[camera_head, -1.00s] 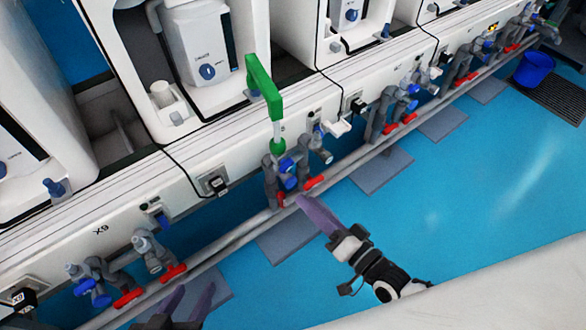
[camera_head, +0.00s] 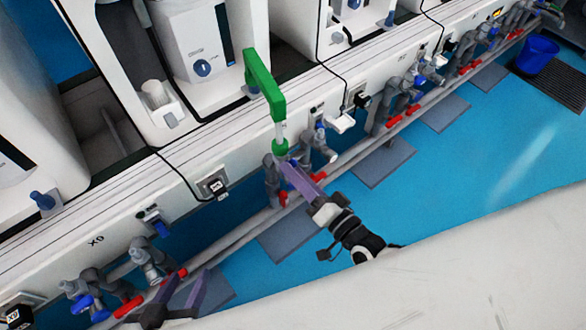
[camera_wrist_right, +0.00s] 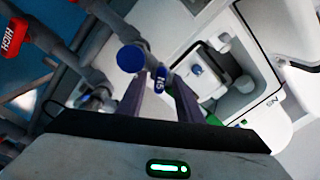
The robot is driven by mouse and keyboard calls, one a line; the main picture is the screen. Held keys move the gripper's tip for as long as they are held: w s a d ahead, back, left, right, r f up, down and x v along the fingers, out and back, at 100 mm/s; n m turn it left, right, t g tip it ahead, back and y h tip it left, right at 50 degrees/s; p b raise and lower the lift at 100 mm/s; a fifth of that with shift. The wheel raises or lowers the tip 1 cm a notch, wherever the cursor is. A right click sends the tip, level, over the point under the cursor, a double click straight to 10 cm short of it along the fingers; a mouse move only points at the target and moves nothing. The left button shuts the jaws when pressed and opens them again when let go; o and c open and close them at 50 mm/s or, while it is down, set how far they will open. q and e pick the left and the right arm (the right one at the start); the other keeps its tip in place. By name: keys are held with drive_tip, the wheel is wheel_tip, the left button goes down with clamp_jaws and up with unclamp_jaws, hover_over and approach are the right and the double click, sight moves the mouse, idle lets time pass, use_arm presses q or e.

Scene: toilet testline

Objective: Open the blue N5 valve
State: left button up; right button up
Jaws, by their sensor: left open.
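My left gripper (camera_head: 184,290) is open and empty at the bottom left, near another valve cluster.
A green bent handle (camera_head: 264,84) rises above the N5 cluster. Red valve handles (camera_head: 318,176) sit along the grey pipe (camera_head: 345,160), and a red HIGH tag (camera_wrist_right: 14,37) is in the wrist view. A blue bucket (camera_head: 536,54) stands far right.

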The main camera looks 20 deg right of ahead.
use_arm(q)
drive_tip(key=shift+s, duration=0.1)
use_arm(e)
drive_tip(key=shift+c, duration=0.2)
drive_tip(key=shift+s, duration=0.1)
clamp_jaws()
